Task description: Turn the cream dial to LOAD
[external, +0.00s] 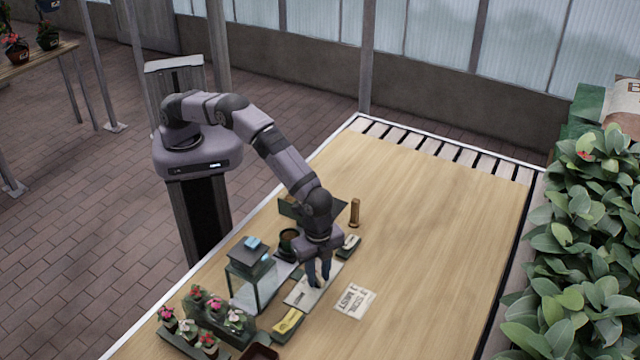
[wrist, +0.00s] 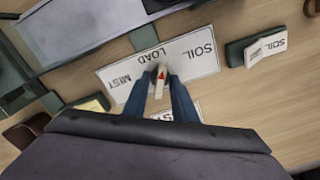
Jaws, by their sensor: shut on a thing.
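The cream dial (wrist: 159,88) is between my fingertips in the wrist view, with a red pointer mark at its far end. It sits on a white plate (wrist: 200,62) labelled MIST, LOAD and SOIL. The red mark faces the LOAD side, near that word; whether it lines up exactly I cannot tell. My gripper (wrist: 160,90) is shut on the dial, one dark blue finger on each side. In the external view my gripper (external: 319,272) points down over the plate (external: 300,295), and the dial is hidden there.
A small dark block with a SOIL card (wrist: 265,47) stands beside the plate. A yellow card holder (external: 287,322), a glass-sided house (external: 252,275) and potted flowers (external: 205,310) stand nearby. A printed sheet (external: 350,300) lies on the table. The table's far right is clear.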

